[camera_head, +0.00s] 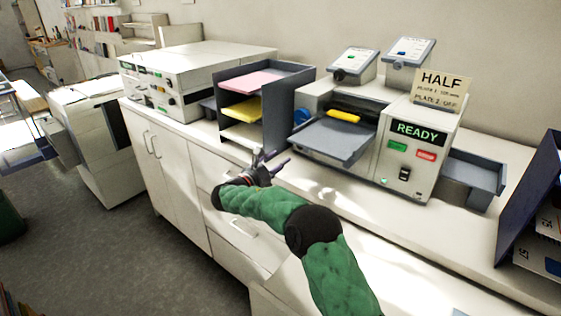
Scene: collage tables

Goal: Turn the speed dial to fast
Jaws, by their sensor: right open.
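The grey-and-white machine stands on the counter at right, with a green READY display (418,133). Two small tilted control boxes sit on top of it. The left box (353,65) has a dark knob at its lower left; the right box (408,51) has a blue mark on its face. Their labels are too small to read, so I cannot tell which is the speed dial or its setting. My right gripper (266,158) is open and empty over the counter's front edge, left of and lower than the machine, touching neither box. My left gripper is out of view.
A dark tray rack (307,78) with pink and yellow paper stands left of the machine. A card reading HALF (442,87) is on the machine's right top. A yellow item (343,116) lies at its feed tray. A grey side tray (474,179) sticks out right.

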